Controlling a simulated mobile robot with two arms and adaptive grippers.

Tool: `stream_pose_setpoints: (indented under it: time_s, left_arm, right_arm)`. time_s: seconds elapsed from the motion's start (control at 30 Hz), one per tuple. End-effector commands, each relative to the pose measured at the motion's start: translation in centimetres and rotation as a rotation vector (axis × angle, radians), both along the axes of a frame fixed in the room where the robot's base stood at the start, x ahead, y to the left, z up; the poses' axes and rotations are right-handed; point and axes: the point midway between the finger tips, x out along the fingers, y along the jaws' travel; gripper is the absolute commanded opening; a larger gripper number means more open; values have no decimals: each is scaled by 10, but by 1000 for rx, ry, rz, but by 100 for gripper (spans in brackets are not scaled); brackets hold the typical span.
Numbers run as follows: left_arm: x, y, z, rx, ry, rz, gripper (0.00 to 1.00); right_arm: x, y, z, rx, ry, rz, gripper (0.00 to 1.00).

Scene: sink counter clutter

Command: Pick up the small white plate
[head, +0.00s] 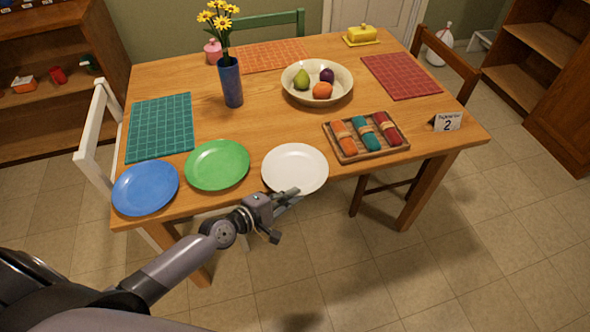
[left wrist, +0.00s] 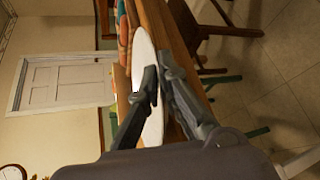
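The small white plate (head: 295,167) lies flat at the near edge of the wooden table, its near rim reaching past the edge. My left gripper (head: 292,195) is at that near rim. In the left wrist view the plate (left wrist: 144,50) shows almost edge-on, with one finger over its top face and the other under its rim. The fingertips (left wrist: 159,76) are close together with the rim between them, so the gripper looks shut on the plate. The exact contact is hidden by the fingers. My right gripper is not in view.
A green plate (head: 217,165) and a blue plate (head: 146,188) lie left of the white plate. A wooden tray (head: 347,156) with rolled napkins is close on its right. A fruit bowl (head: 296,97) and a flower vase (head: 231,84) stand behind. Free tabletop lies between.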

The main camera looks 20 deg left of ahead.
Motion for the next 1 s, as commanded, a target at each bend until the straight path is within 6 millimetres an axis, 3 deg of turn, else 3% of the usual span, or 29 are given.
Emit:
stream_pose_setpoints:
  time_s: [0.67,0.87,1.0]
  left_arm:
    - [1,-1,9,0,-4,-1,0]
    - [0,0,40,-2,-5,3,0]
    - [1,-1,77,-4,-8,2,0]
  right_arm:
    - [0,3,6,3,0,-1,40]
    - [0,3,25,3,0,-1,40]
    - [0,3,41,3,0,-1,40]
